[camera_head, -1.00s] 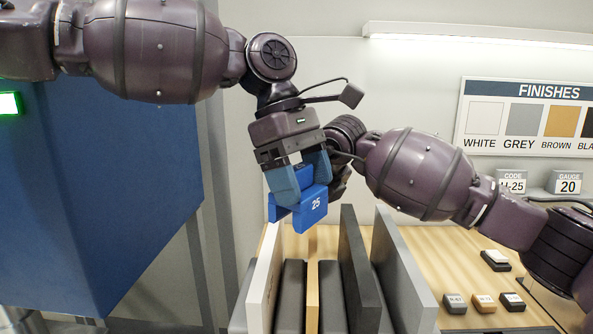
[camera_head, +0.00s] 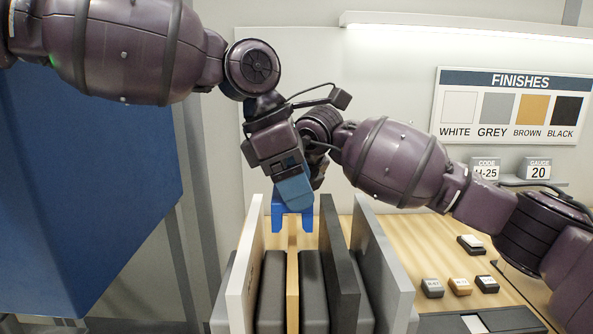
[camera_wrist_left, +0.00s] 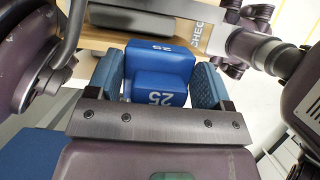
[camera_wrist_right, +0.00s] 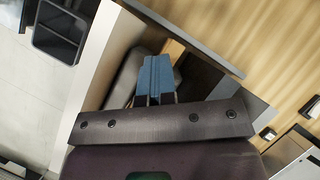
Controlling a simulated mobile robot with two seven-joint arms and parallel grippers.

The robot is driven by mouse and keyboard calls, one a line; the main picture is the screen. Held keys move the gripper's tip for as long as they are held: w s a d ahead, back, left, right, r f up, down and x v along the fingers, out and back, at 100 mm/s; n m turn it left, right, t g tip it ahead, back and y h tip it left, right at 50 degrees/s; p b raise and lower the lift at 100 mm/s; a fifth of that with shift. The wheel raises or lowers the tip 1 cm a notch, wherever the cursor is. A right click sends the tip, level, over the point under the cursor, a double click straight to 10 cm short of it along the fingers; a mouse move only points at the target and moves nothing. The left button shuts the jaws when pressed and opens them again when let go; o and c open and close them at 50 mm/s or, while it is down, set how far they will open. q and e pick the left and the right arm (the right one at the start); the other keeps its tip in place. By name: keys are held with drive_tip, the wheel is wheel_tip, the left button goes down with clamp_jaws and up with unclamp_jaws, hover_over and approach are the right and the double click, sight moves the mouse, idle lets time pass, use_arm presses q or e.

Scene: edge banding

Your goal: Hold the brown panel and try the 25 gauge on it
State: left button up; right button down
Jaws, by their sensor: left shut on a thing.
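My left gripper (camera_head: 294,190) is shut on the blue 25 gauge (camera_head: 292,214). The number shows on the gauge in the left wrist view (camera_wrist_left: 160,97). The gauge is fork-shaped, with its two legs pointing down. The brown panel (camera_head: 293,290) stands upright in the rack as a thin edge. Its far part lines up between the gauge's legs; I cannot tell whether they touch. My right gripper (camera_wrist_right: 155,82) has its fingers close together at the brown panel (camera_wrist_right: 173,48), apparently shut on it. In the head view its fingertips are hidden behind the left gripper.
A white panel (camera_head: 245,275) stands left of the brown one; a black panel (camera_head: 340,260) and a grey panel (camera_head: 382,265) stand right. Dark pads (camera_head: 271,290) lie between them. Small sample blocks (camera_head: 460,286) lie on the wooden table. A finishes board (camera_head: 512,108) hangs behind.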

use_arm(q)
drive_tip(key=shift+f, duration=2.4)
drive_tip(key=shift+f, duration=0.75)
drive_tip(key=o, duration=1)
drive_tip(key=shift+r, duration=4)
